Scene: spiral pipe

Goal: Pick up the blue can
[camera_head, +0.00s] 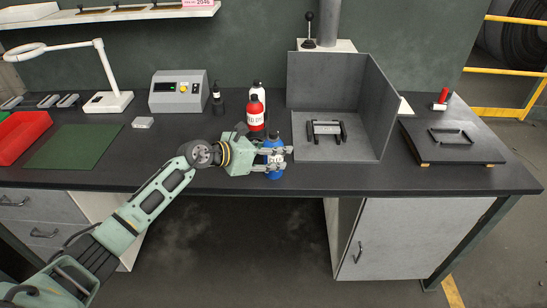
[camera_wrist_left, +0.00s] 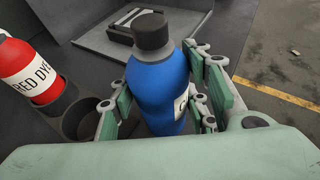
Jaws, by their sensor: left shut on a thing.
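The blue can (camera_head: 274,172) stands near the front edge of the dark workbench in the head view. It is a blue bottle-shaped can with a dark grey cap. In the left wrist view the blue can (camera_wrist_left: 158,88) fills the middle, upright or nearly so, with part of a white label at its right side. My left gripper (camera_head: 275,158) is shut on the can, with fingers on both sides of its body (camera_wrist_left: 160,105). The fingers hide part of the can in the head view. I cannot tell whether its base touches the bench. My right gripper is not in view.
A grey walled fixture (camera_head: 376,115) stands to the right. Bare bench (camera_head: 148,170) lies left of the gripper.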

